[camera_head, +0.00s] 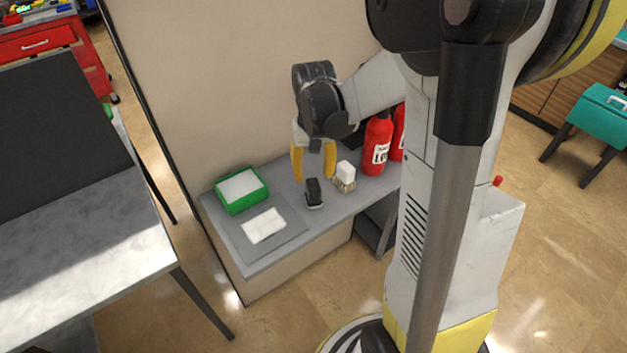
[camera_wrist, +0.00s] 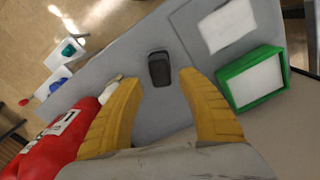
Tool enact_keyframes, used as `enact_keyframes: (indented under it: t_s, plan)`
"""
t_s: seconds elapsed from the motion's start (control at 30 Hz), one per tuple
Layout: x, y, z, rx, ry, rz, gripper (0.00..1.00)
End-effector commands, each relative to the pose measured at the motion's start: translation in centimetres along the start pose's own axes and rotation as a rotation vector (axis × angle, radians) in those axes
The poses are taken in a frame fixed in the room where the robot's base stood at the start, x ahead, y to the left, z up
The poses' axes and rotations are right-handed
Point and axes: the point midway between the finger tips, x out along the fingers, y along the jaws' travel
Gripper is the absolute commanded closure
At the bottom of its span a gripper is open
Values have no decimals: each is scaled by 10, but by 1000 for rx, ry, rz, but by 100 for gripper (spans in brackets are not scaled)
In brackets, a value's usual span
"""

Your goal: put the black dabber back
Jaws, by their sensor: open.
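The black dabber (camera_head: 313,192) stands on the grey shelf top (camera_head: 283,192), just right of a darker grey mat. It also shows in the wrist view (camera_wrist: 159,69), beyond and between my fingertips. My gripper (camera_head: 313,178) has yellow fingers spread apart and empty, above and behind the dabber in the head view. In the wrist view, my gripper (camera_wrist: 170,85) shows a wide gap between the fingers. Nothing is between the fingers' inner faces.
A white-topped brush (camera_head: 345,176) stands just right of the dabber. Red bottles (camera_head: 377,146) stand farther right. A green box with white contents (camera_head: 241,190) and a white cloth (camera_head: 264,226) on the mat (camera_head: 288,234) are to the left. A wall panel rises behind.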

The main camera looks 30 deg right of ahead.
Motion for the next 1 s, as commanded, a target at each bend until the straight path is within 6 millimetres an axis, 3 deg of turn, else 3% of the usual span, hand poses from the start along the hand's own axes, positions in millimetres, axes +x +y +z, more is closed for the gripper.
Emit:
enact_keyframes:
  t_s: [0.03,0.2,0.47,0.57,0.8,1.0]
  plan:
    - [-16,0,0,0,0,0,54]
    - [-47,0,0,0,0,0,54]
    - [-71,-6,7,-17,26,-2,54]
    - [-88,-19,23,-56,90,-7,54]
    - [-129,-60,87,-202,342,-45,54]
    - [-138,-80,130,-301,521,-86,54]
